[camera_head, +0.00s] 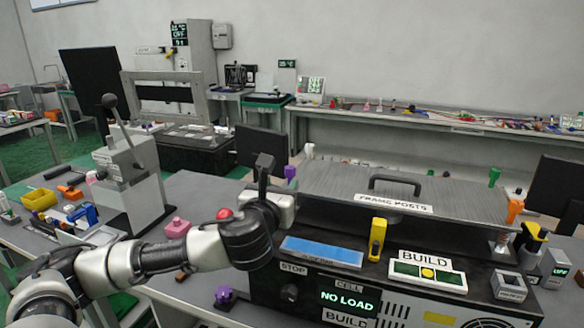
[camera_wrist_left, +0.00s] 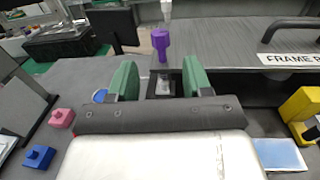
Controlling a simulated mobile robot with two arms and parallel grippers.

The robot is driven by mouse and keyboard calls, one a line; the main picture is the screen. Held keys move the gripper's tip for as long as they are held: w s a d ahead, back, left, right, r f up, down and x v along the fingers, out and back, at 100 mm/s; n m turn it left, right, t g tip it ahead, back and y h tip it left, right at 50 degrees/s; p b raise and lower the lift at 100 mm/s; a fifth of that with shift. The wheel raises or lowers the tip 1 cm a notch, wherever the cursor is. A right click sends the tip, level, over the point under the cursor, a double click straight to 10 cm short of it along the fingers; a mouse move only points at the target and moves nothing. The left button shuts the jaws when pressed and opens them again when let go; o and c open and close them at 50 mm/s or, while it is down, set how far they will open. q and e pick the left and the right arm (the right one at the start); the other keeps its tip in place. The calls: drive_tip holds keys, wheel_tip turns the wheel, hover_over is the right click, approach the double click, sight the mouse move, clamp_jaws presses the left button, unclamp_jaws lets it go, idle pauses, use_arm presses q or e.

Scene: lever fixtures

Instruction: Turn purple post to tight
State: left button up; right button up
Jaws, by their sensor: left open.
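The purple post (camera_head: 290,172) stands at the left end of the grey machine's top plate, partly hidden behind my left gripper (camera_head: 265,163). In the left wrist view the purple post (camera_wrist_left: 160,42) is upright, with a wider head on a narrower stem. It is straight ahead of my left gripper (camera_wrist_left: 160,80), beyond its green fingers. The fingers are spread apart and not closed on the post. A small pale metal piece shows between them below the post; I cannot tell if it belongs to it. My right gripper is not in view.
The machine's plate (camera_head: 340,190) bears a black handle and a "FRAME POSTS" label. A white post (camera_head: 309,150), a green post (camera_head: 495,176) and an orange post (camera_head: 515,208) stand around it. A yellow lever (camera_head: 377,240) is in front. A pink block (camera_head: 177,228) lies left.

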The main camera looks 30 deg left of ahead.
sight(288, 174)
use_arm(q)
drive_tip(key=x, duration=0.2)
drive_tip(key=shift+w+a+r, duration=0.1)
drive_tip(key=shift+w+r, duration=0.2)
drive_tip(key=shift+w, duration=0.1)
drive_tip(key=x, duration=0.3)
drive_tip(key=p+x, duration=0.1)
drive_tip(key=shift+w+a+f, duration=0.1)
drive_tip(key=shift+w+f, duration=0.2)
drive_tip(key=shift+w+a, duration=0.2)
drive_tip(key=shift+w, duration=0.4)
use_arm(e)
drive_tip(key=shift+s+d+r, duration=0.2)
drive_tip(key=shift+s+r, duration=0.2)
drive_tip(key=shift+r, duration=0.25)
use_arm(q)
drive_tip(key=shift+c, duration=0.2)
